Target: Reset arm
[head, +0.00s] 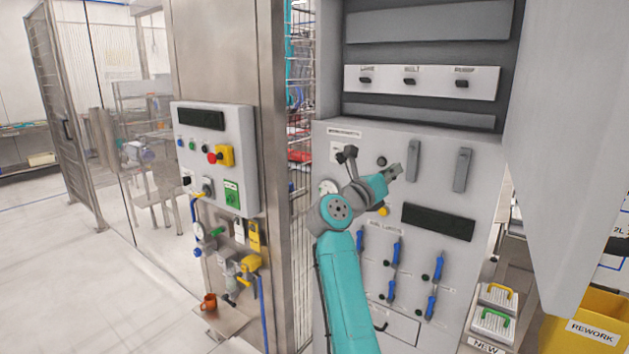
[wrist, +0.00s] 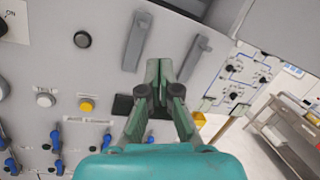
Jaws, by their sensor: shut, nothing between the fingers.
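My arm (head: 345,290) is teal and rises from the bottom middle of the head view, bent at the elbow in front of a grey control cabinet (head: 480,270). My gripper (head: 396,170) is at the arm's upper end, in front of the cabinet face, just left of two grey upright handles (head: 411,161). In the wrist view my gripper (wrist: 158,72) points at the cabinet with its fingertips together and nothing between them. The fingertips appear just below the two handles in that view. I cannot tell the exact gap to the panel.
A grey panel with a red button (head: 212,157) is on the steel post at left. Blue-handled valves (head: 396,252) line the cabinet. A large pale cover (head: 560,130) hangs at right. A yellow REWORK bin (head: 590,325) stands at lower right. Open floor (head: 90,290) lies at left.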

